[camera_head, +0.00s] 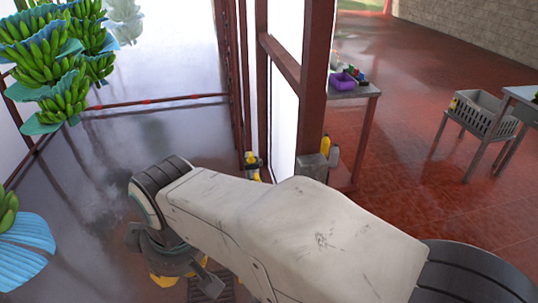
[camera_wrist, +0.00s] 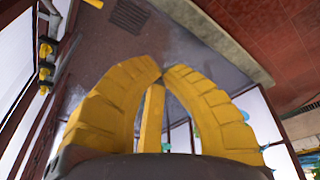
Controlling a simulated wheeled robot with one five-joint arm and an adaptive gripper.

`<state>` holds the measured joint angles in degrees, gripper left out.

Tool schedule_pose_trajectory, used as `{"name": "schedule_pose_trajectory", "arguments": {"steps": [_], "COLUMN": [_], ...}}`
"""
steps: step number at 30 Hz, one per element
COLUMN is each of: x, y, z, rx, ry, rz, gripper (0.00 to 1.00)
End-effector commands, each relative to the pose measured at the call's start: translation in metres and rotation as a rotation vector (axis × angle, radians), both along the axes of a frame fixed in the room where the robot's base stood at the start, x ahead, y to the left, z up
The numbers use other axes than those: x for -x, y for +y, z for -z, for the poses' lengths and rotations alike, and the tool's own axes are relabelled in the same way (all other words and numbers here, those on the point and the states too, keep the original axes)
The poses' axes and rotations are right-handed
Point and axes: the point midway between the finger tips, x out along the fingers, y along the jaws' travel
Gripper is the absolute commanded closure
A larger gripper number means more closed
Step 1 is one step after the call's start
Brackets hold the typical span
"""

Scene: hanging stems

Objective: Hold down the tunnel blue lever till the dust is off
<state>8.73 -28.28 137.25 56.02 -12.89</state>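My gripper (camera_wrist: 163,70) has yellow ribbed fingers, and in the wrist view their tips come together with nothing visible between them. A straight yellow bar (camera_wrist: 151,120) stands between the fingers lower down. In the head view my arm hides most of the gripper; only yellow bits show at lower left. A small fitting with yellow and dark parts (camera_head: 252,165) sits by the tunnel frame, beyond my arm. A fitting with yellow parts (camera_wrist: 45,62) also shows at the left of the wrist view, apart from my fingers. I cannot make out a blue lever.
Banana bunches with blue covers (camera_head: 50,65) hang at left inside the glazed tunnel. A red-brown frame post (camera_head: 315,80) stands at centre. A table with a purple box (camera_head: 343,81) and a grey crate (camera_head: 478,108) stand at right. Red floor lies open between them.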

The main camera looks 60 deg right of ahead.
Motion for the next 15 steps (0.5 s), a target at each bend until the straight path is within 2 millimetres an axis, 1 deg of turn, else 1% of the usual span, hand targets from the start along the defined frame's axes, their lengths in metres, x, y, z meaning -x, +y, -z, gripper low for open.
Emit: {"name": "schedule_pose_trajectory", "arguments": {"steps": [1, 5, 6, 8, 9, 11, 12, 14, 15], "x": [-0.005, -0.011, -0.012, -0.009, -0.007, 0.000, 0.005, 0.016, 0.025], "y": [-0.015, -0.058, -0.073, -0.096, -0.112, -0.136, -0.152, -0.176, -0.191], "z": [-0.018, -0.051, -0.061, -0.076, -0.085, -0.098, -0.107, -0.119, -0.126], "rx": [0.014, 0.044, 0.046, 0.042, 0.036, 0.022, 0.008, -0.016, -0.035], "ry": [0.027, 0.112, 0.139, 0.180, 0.203, 0.235, 0.252, 0.274, 0.284], "rz": [-0.007, -0.082, -0.109, -0.153, -0.183, -0.229, -0.259, -0.306, -0.337], "gripper": [1.00, 1.00, 1.00, 1.00, 1.00, 1.00, 1.00, 1.00, 1.00]}}
